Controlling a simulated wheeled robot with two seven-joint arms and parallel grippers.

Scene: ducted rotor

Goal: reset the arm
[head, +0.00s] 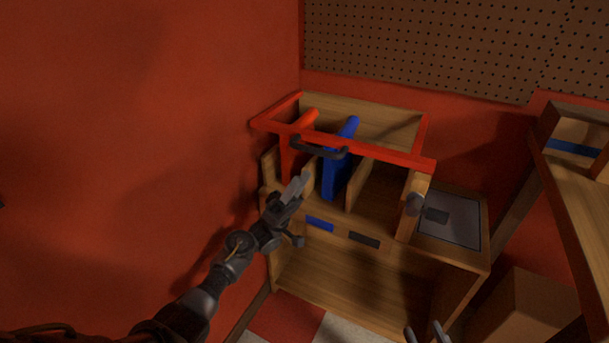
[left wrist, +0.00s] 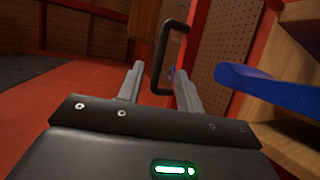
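My left gripper (head: 299,187) is in front of the left side of a wooden cabinet with a red frame. In the left wrist view its two fingers (left wrist: 158,90) are apart with nothing held between them. A black handle (head: 319,147) on the red frame is beyond the fingertips; it also shows in the left wrist view (left wrist: 163,62), and I cannot tell the exact gap. My right gripper (head: 426,332) shows only as two fingertips at the bottom edge of the head view. They are apart, with nothing visible between them; the rest is out of view.
The red frame (head: 385,156) spans the cabinet top. A blue panel (head: 340,165) and a red one (head: 304,120) stand in its slots. A grey plate (head: 450,217) lies at the right. A cardboard-coloured box (head: 525,305) and wooden shelf (head: 575,215) are further right. A red wall borders the left.

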